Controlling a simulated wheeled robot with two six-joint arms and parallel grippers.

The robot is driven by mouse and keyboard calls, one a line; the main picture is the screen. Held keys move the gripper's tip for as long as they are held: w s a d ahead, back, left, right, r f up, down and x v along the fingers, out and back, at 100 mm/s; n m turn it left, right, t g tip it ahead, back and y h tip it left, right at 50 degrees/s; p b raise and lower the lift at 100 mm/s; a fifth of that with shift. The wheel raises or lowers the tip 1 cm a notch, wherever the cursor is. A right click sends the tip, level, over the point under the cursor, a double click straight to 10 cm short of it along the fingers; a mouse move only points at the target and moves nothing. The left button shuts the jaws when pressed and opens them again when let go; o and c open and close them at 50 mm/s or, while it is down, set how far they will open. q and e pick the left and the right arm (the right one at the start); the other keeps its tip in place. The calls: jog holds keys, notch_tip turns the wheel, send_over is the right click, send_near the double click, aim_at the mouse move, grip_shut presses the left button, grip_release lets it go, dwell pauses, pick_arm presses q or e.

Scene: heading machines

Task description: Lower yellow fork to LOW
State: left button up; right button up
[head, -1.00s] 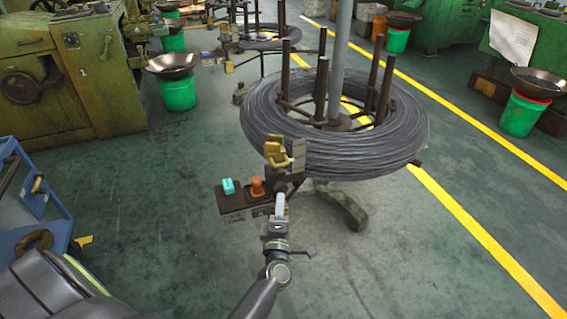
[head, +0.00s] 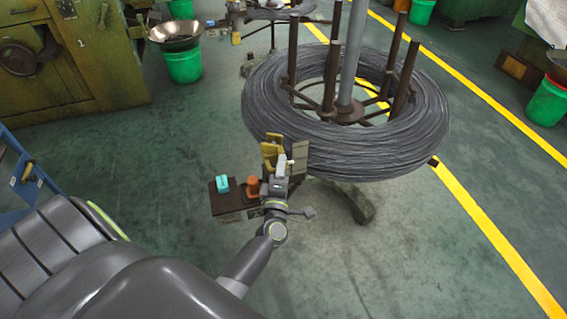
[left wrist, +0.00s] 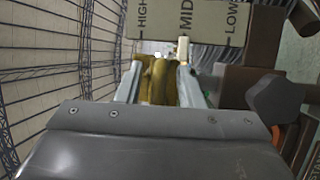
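The yellow fork (head: 268,152) is on the stand at the front of the wire coil, beside a pale label plate (head: 299,157). In the left wrist view the plate (left wrist: 208,28) reads HIGH, MID and LOW from left to right. There the yellow fork (left wrist: 158,82) lies between my left gripper's two fingers, below the HIGH to MID part of the plate. My left gripper (head: 281,163) reaches the fork from the front. Its fingers (left wrist: 160,80) stand apart around the fork; whether they touch it is unclear. My right gripper is not in view.
A brown control box (head: 230,212) with a teal button (head: 222,184) and an orange knob (head: 253,186) is just left of my gripper. The large wire coil (head: 350,158) stands behind. A blue cart (head: 22,175) is at left. Green floor is open at front right.

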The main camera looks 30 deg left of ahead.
pick_arm(q)
jog(key=shift+s, duration=0.1)
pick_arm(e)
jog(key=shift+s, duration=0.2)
pick_arm(q)
jog(key=shift+c, duration=1.3)
jog(key=c, duration=0.5)
grip_shut()
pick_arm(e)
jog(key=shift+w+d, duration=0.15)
